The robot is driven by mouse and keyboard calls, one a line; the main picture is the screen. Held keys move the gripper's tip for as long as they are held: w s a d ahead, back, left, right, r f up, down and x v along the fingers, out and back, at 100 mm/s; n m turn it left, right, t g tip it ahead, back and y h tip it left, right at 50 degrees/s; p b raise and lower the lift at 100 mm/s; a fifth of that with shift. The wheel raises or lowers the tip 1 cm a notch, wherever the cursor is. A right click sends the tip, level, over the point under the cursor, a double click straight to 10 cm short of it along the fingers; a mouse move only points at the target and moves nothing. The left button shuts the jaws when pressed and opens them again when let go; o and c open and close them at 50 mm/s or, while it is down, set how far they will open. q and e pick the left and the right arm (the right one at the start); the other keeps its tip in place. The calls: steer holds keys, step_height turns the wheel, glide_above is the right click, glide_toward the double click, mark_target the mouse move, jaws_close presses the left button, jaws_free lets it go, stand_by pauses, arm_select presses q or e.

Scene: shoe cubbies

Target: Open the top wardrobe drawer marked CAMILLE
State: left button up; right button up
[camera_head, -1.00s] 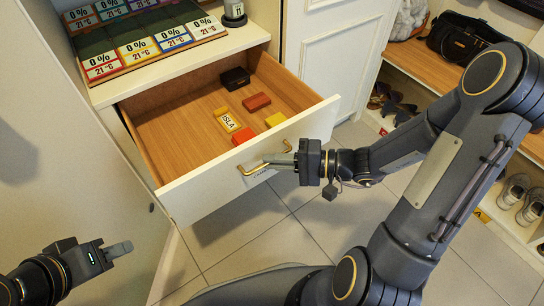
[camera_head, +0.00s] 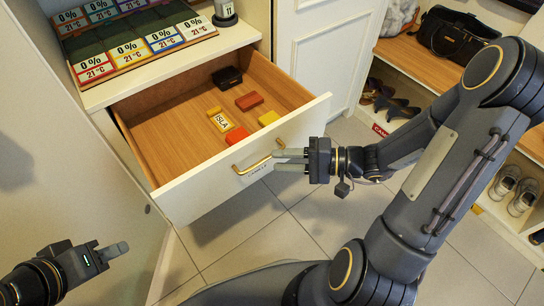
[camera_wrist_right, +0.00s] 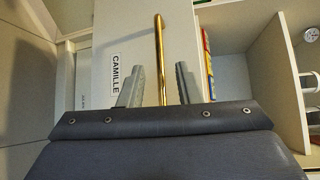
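The top drawer (camera_head: 190,195) stands pulled well out of the white cabinet, its inside showing. Its front bears a gold bar handle (camera_head: 259,162) and a CAMILLE label, read clearly in the right wrist view (camera_wrist_right: 115,74). My right gripper (camera_head: 290,160) is open at the handle's right end. In the right wrist view its two fingers (camera_wrist_right: 160,86) are apart, with the handle seen between them and a gap on each side. My left gripper (camera_head: 118,250) is at the lower left, away from the drawer; its finger gap cannot be made out.
In the drawer lie a yellow ISLA block (camera_head: 221,121), a red block (camera_head: 250,101), an orange-red block (camera_head: 237,136), a yellow block (camera_head: 268,118) and a dark block (camera_head: 227,76). A tray of marked cards (camera_head: 128,55) sits on top. Shoe shelves (camera_head: 425,68) stand at right.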

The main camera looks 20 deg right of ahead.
steer(key=v, duration=0.4)
steer(key=shift+s+p, duration=0.1)
steer(key=shift+p, duration=0.2)
steer(key=s+a+r+n+g+h, duration=0.3)
steer(key=s+r+n+g+h, duration=0.2)
steer(key=s+h, duration=0.4)
step_height(320, 180, up, 33)
steer(key=s+d+t+h+p, duration=0.2)
steer(key=d+t+p, duration=0.1)
steer(key=p, duration=2.7)
